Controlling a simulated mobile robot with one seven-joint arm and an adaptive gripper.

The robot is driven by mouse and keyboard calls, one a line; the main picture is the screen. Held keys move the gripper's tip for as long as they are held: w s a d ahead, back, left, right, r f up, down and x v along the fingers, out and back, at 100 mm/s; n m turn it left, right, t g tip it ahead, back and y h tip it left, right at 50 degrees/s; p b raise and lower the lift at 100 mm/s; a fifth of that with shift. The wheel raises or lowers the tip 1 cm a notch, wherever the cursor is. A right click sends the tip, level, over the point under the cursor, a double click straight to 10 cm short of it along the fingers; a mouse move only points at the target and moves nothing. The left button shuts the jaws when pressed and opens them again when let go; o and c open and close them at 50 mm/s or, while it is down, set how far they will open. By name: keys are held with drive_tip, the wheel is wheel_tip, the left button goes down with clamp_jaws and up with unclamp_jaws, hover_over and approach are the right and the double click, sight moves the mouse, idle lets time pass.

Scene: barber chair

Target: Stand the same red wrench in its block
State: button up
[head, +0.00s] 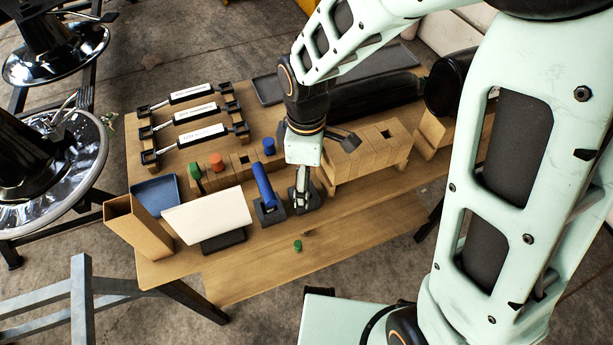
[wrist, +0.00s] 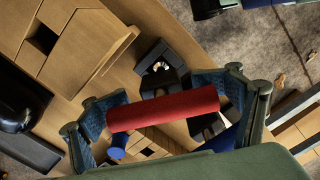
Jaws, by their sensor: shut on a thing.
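The red wrench shows in the wrist view as a thick red handle (wrist: 165,109). My gripper (wrist: 165,112) is shut on it, with a blue-padded finger at each end of the visible red part. In the head view my gripper (head: 301,185) points down over a small dark block (head: 305,200) near the bench's front edge, and I cannot pick out the red handle there. A dark block with a grey metal piece in it also shows in the wrist view (wrist: 153,60), behind the handle. I cannot tell whether the wrench touches a block.
A blue-handled tool (head: 264,184) stands in a dark block just left of my gripper. A slotted wooden block (head: 365,158) is close on the right. A white panel (head: 208,217), a blue bin (head: 155,195) and a wooden rack with coloured caps (head: 222,179) are to the left.

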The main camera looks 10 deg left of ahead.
drive_tip(key=o, duration=1.8)
